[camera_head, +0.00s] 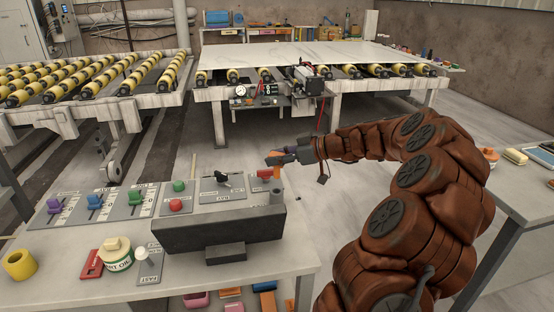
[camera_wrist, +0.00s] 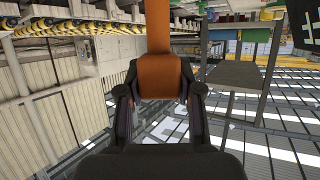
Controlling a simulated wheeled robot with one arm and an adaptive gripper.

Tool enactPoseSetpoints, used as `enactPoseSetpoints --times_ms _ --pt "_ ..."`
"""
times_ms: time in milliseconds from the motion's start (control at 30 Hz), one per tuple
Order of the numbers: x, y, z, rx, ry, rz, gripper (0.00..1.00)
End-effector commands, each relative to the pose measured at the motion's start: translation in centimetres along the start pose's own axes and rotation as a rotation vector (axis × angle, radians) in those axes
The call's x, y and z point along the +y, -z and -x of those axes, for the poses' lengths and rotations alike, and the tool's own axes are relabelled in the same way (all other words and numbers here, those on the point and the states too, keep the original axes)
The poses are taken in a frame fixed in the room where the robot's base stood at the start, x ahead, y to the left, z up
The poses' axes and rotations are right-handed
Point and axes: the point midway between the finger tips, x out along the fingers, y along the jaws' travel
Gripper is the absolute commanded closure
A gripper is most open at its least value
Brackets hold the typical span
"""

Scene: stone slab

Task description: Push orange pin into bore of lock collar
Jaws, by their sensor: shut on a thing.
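My gripper (camera_head: 294,155) is shut on the orange pin (camera_head: 275,159), above the back right end of the control console. In the wrist view the pin (camera_wrist: 161,78) sits between the two dark fingers of my gripper (camera_wrist: 160,88), and its narrower shaft runs away past the top edge. The pin points left in the head view, apart from the console. I cannot make out the lock collar or its bore with certainty. A small dark grey upright part (camera_head: 277,196) stands at the console's right end, with a small orange-red piece (camera_head: 265,174) behind it.
The grey console (camera_head: 220,232) with buttons and levers stands on the near bench (camera_head: 60,295). A yellow ring (camera_head: 19,264) and a round tin (camera_head: 117,255) lie at left. Behind are roller conveyors and a pale slab (camera_head: 310,55). Open floor lies between.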

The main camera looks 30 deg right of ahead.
Motion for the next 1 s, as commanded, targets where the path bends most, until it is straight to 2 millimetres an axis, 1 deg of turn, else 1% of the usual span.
enactPoseSetpoints --times_ms 33,100,500,1000 --pt "0.0 -0.7 -0.3 0.001 0.0 0.001 1.0" --pt "0.0 -1.1 -0.5 0.0 0.0 0.002 1.0" --pt "0.0 -3.0 -1.3 -0.001 0.001 0.001 1.0" --pt "0.0 -3.2 -1.4 -0.001 0.001 0.0 1.0"
